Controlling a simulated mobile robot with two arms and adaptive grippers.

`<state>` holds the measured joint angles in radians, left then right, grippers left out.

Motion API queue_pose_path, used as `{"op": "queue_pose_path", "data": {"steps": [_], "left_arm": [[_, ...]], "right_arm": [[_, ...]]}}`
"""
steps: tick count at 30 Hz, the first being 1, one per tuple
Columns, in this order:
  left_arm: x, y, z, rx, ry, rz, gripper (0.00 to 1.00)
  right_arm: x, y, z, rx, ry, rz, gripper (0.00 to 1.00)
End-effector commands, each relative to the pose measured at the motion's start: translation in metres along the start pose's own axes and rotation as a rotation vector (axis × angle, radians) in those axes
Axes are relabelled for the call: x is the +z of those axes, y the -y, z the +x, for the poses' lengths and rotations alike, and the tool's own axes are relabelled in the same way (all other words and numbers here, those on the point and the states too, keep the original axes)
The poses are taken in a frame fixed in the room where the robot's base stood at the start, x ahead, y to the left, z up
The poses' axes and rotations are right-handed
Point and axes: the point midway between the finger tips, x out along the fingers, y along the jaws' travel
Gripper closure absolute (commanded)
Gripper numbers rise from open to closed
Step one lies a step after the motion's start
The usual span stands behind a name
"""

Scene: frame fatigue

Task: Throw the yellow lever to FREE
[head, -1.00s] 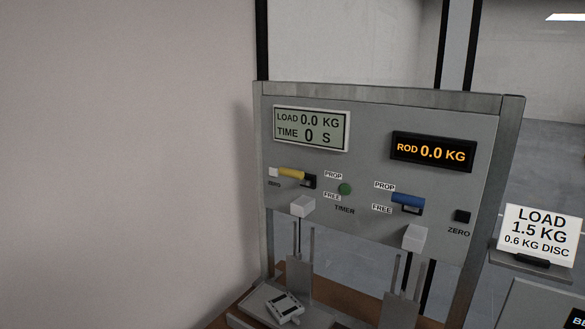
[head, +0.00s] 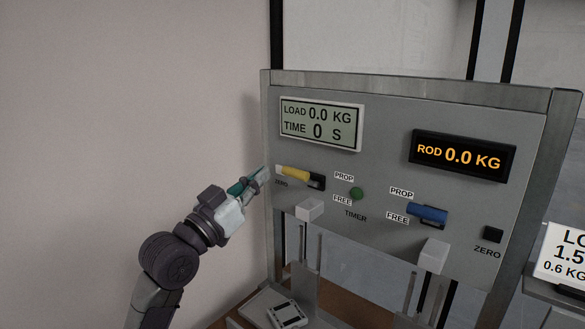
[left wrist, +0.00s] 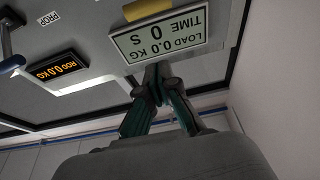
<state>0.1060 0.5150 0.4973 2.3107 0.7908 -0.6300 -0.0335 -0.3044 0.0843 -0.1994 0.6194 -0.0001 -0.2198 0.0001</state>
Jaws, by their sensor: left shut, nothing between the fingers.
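The yellow lever (head: 295,174) sticks out of a dark slot on the left of the grey panel (head: 390,130), near the upper PROP label (head: 344,177) rather than the FREE label (head: 342,200) below. In the left wrist view a yellow piece, likely its handle (left wrist: 147,9), shows at the top edge. My left gripper (head: 262,172) is shut and empty, just left of the lever in the head view, with a small visible gap. In the left wrist view its closed fingertips (left wrist: 157,72) overlap the display's edge. My right gripper is not in view.
A load and time display (head: 321,124) sits above the lever. White blocks (head: 309,210) hang below. A plain wall (head: 130,110) stands at the left.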

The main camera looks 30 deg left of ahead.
Motion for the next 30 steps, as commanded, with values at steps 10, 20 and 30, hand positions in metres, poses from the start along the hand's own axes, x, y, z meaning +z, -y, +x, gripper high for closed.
{"op": "queue_pose_path", "data": {"steps": [10, 20, 30], "left_arm": [[-0.003, 0.000, 0.024, 0.000, 0.001, -0.005, 1.00], [-0.003, 0.001, 0.090, -0.002, 0.001, -0.004, 1.00], [0.033, 0.000, 0.089, 0.000, 0.007, -0.002, 1.00]], "right_arm": [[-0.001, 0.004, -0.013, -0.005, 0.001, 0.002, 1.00], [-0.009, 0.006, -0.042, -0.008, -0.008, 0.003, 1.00], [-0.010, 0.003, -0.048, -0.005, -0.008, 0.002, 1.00]]}}
